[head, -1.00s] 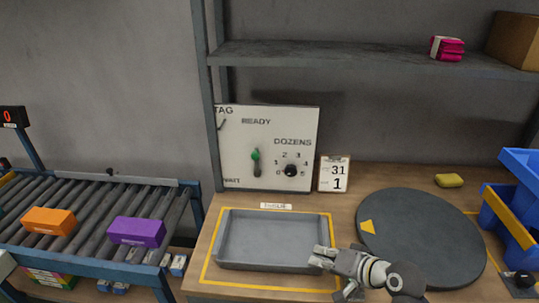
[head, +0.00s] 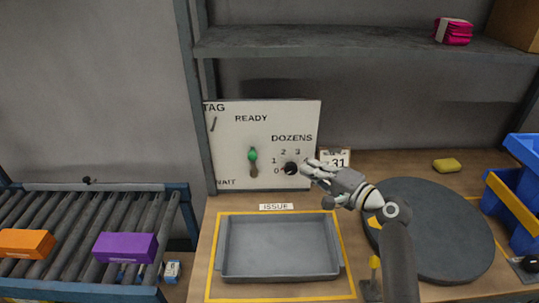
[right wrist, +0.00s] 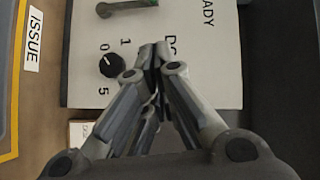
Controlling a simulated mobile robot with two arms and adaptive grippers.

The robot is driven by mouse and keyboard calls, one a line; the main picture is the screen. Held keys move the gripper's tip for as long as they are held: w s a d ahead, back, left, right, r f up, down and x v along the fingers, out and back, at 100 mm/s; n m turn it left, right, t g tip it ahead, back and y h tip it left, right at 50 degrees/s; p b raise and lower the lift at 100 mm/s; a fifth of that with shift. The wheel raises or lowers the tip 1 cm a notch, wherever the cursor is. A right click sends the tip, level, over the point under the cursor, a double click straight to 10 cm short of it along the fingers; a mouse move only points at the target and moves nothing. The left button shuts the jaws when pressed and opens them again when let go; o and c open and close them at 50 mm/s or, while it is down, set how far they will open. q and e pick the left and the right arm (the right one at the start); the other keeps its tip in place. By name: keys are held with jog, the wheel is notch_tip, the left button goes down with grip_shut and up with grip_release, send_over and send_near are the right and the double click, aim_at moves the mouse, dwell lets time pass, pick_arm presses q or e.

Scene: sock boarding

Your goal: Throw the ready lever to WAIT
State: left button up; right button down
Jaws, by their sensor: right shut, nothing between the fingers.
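The white control panel (head: 230,165) stands upright at the back of the bench, with READY printed above and WAIT at lower left. Its ready lever (head: 253,158) has a green end pointing up, toward READY. In the right wrist view the lever (right wrist: 128,6) is at the top edge, partly cut off, green end toward READY. My right gripper (head: 308,168) is shut and empty, in front of the panel's right side beside the black DOZENS knob (head: 291,168). In the right wrist view its fingertips (right wrist: 154,50) are right of the knob (right wrist: 111,65), apart from the lever. My left gripper is out of view.
A grey tray (head: 280,275) lies below the panel inside a yellow outline. A dark round turntable (head: 440,235) is at the right, partly behind my right arm. A number card (head: 338,158) is partly hidden by my gripper. A roller conveyor (head: 70,235) with boxes stands left.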

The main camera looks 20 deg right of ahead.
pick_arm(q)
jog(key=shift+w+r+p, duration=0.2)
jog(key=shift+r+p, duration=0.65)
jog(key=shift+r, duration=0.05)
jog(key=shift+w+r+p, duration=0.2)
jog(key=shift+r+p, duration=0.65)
pick_arm(e)
jog(key=s+a+x, duration=0.1)
jog(key=a+x, duration=0.1)
jog(key=x, duration=1.1)
jog(key=shift+a+f, duration=0.3)
jog(key=shift+a, duration=0.1)
